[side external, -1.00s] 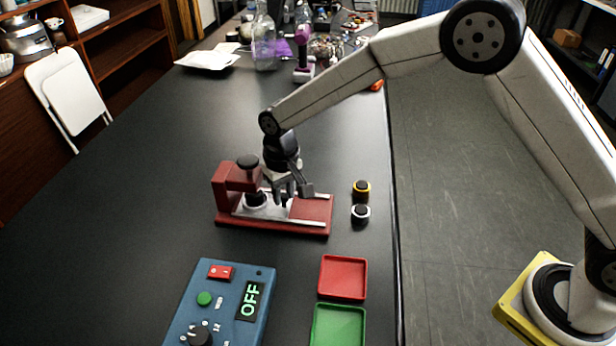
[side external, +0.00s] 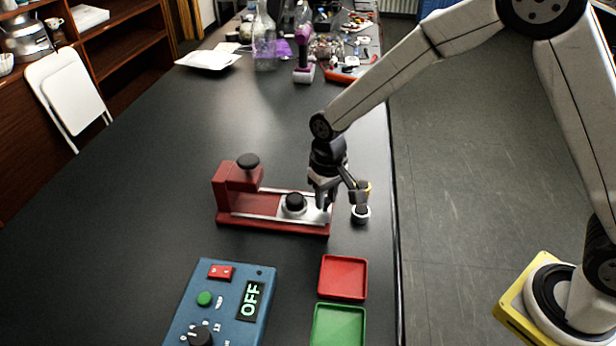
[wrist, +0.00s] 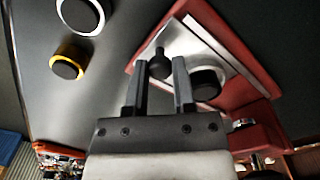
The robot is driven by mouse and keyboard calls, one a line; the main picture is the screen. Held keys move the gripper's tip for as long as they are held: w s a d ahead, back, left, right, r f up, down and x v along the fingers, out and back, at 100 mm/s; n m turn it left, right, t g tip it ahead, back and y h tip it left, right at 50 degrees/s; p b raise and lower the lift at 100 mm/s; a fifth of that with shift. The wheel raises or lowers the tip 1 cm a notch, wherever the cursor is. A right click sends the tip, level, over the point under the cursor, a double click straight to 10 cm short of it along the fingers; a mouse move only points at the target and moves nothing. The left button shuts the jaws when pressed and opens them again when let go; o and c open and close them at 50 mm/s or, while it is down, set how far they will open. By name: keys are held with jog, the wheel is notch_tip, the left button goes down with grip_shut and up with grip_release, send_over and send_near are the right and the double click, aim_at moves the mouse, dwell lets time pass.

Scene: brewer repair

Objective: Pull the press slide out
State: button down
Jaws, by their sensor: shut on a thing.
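The red press (side external: 240,200) stands on the table with a black knob on top of its head. Its silver slide (side external: 316,214) is at the right end of the red base, clear of the head. A white-rimmed part with a black top (side external: 295,201) sits on the slide. My gripper (side external: 338,203) is low at the slide's right end. In the wrist view, my gripper (wrist: 161,68) is shut on the slide's small black knob (wrist: 158,64), which stands between the fingers. The silver slide (wrist: 187,42) and the black-topped part (wrist: 208,82) also show there. My fingers partly hide the slide's end in the side view.
A white-rimmed black part (side external: 360,214) and a yellow-rimmed one (wrist: 68,62) stand just right of the press. A red tray (side external: 343,277), a green tray (side external: 338,325) and a blue control box reading OFF (side external: 222,303) are in front. The table left of the press is clear.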

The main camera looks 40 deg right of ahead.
jog(key=shift+s+d, duration=0.15)
jog(key=shift+d, duration=0.05)
jog(key=shift+c, duration=2.2)
grip_release()
jog(key=shift+a+r, duration=0.1)
jog(key=shift+r, duration=3.8)
